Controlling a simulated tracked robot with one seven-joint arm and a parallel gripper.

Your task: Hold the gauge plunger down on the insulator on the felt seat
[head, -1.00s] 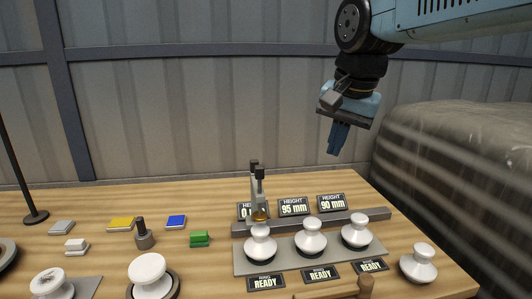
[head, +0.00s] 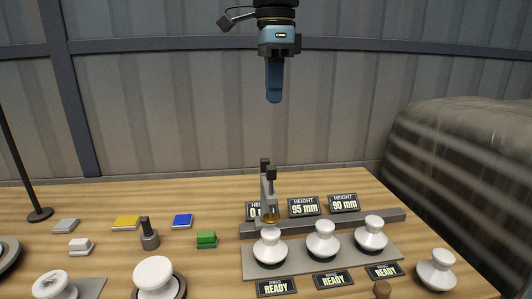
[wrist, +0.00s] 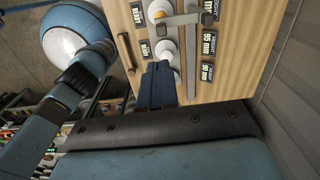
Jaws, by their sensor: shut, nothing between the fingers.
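My gripper (head: 274,98) is shut and empty, pointing down, high above the gauge in the head view. Its blue fingers also show in the wrist view (wrist: 160,68). The gauge (head: 268,190) is a grey upright stand with a dark top. Its brass-coloured plunger tip (head: 270,216) is just above the left white insulator (head: 270,246); I cannot tell whether they touch. This insulator stands on a dark round seat on the grey plate (head: 325,276). A middle insulator (head: 323,242) and a right insulator (head: 371,235) stand beside it. Which seat is felt is unclear.
Height displays read 95 mm (head: 304,207) and 90 mm (head: 343,203); the left one (head: 254,211) is partly hidden by the gauge. READY signs (head: 332,280) line the front. A loose insulator (head: 436,270) stands at right, and coloured blocks (head: 206,240) lie at left.

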